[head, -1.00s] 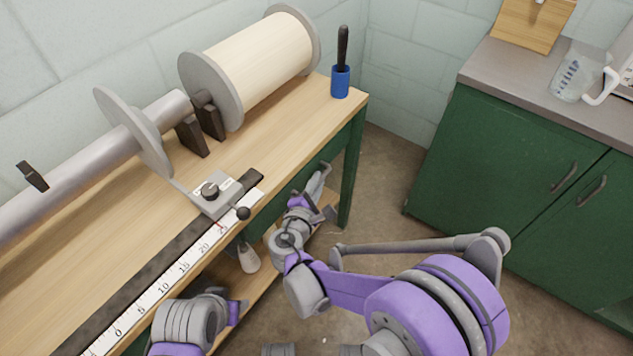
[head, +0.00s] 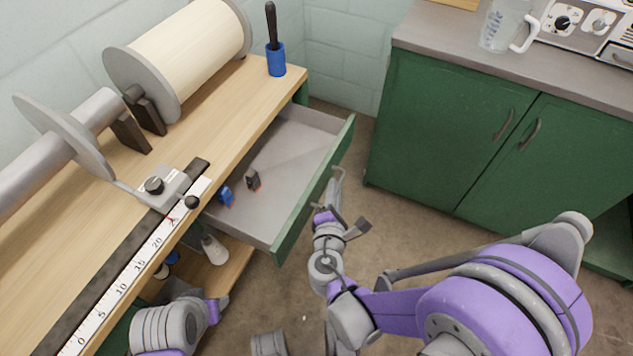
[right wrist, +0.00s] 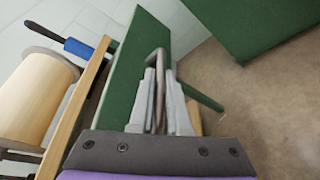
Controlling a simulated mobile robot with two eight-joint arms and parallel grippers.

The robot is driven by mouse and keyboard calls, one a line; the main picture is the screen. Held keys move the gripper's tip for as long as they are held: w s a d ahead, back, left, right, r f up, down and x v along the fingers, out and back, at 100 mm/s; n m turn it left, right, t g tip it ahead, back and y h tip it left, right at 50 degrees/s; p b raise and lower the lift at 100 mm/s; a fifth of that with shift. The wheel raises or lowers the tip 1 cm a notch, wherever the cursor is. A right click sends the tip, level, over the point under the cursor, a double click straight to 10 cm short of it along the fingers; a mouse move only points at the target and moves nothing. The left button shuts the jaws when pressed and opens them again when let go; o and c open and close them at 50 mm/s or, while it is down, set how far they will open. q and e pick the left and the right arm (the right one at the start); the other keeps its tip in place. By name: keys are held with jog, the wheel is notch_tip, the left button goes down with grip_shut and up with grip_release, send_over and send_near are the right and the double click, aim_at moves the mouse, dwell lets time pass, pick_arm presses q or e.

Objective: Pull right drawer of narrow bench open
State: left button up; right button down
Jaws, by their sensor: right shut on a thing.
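The right drawer (head: 268,176) of the narrow bench (head: 228,112) stands well out from under the wooden top, its grey inside showing. Its green front (head: 314,190) faces right, and in the right wrist view the front (right wrist: 133,75) fills the middle. My right gripper (head: 335,190) is at the outer side of this front. In the right wrist view its fingers are shut on the drawer handle (right wrist: 156,62), a bent metal bar. My left arm shows at the lower left, but its fingertips cannot be made out clearly.
A blue item (head: 226,196) and a dark clip-like item (head: 253,180) lie in the drawer. A blue cup (head: 276,60) with a black-handled tool stands on the bench corner. A green cabinet (head: 450,130) stands to the right, with bare floor (head: 400,220) between.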

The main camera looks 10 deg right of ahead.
jog(key=shift+s+d, duration=0.5)
jog(key=shift+d, duration=0.1)
jog(key=c, duration=0.9)
grip_release()
jog(key=p+v, duration=0.1)
jog(key=v, duration=0.9)
jog(key=shift+s+r, duration=0.15)
jog(key=shift+s, duration=0.2)
